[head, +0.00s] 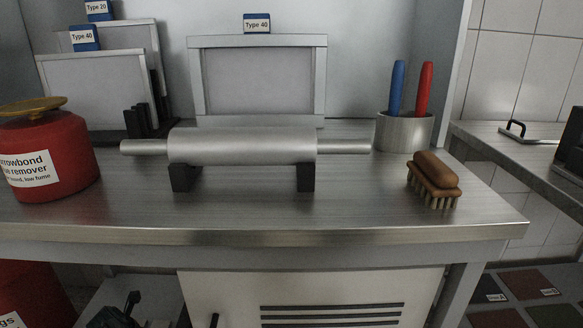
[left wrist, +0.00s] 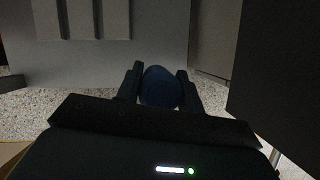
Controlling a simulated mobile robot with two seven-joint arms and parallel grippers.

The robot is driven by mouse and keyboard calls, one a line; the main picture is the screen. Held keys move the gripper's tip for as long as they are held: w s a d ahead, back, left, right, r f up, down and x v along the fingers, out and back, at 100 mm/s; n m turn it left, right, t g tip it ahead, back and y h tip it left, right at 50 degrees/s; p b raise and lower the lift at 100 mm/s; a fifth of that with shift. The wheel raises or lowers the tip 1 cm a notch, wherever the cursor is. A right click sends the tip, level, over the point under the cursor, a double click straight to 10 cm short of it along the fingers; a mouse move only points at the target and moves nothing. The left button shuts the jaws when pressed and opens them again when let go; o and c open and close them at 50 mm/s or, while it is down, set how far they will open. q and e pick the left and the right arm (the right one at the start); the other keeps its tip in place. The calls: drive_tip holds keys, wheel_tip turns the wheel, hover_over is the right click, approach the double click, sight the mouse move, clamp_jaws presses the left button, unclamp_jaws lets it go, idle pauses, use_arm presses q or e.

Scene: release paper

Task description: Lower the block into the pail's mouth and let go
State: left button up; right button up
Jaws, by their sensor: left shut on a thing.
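In the left wrist view my left gripper (left wrist: 161,84) is shut on a dark blue, rounded thing (left wrist: 161,88). It sits between the two black fingers; the picture is too dark to tell its full shape or whether it is the block. Neither gripper shows in the head view. A red container (head: 28,290) with a white label ending in "gs" stands low at the left, below the bench, cut off by the picture edge. I cannot tell if it is the pail, and its mouth is not clearly visible.
The steel bench (head: 250,215) holds a roller (head: 242,146) on black rests, a red can (head: 45,160), a brush (head: 433,180) and a cup (head: 404,131) with blue and red handles. Framed screens (head: 257,80) stand behind. A speckled floor (left wrist: 60,115) shows in the left wrist view.

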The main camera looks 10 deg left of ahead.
use_arm(q)
wheel_tip(320, 180, down, 16)
drive_tip(key=b, duration=0.9)
drive_tip(key=shift+f+b, duration=0.1)
drive_tip(key=shift+b, duration=0.25)
drive_tip(key=shift+f, duration=0.4)
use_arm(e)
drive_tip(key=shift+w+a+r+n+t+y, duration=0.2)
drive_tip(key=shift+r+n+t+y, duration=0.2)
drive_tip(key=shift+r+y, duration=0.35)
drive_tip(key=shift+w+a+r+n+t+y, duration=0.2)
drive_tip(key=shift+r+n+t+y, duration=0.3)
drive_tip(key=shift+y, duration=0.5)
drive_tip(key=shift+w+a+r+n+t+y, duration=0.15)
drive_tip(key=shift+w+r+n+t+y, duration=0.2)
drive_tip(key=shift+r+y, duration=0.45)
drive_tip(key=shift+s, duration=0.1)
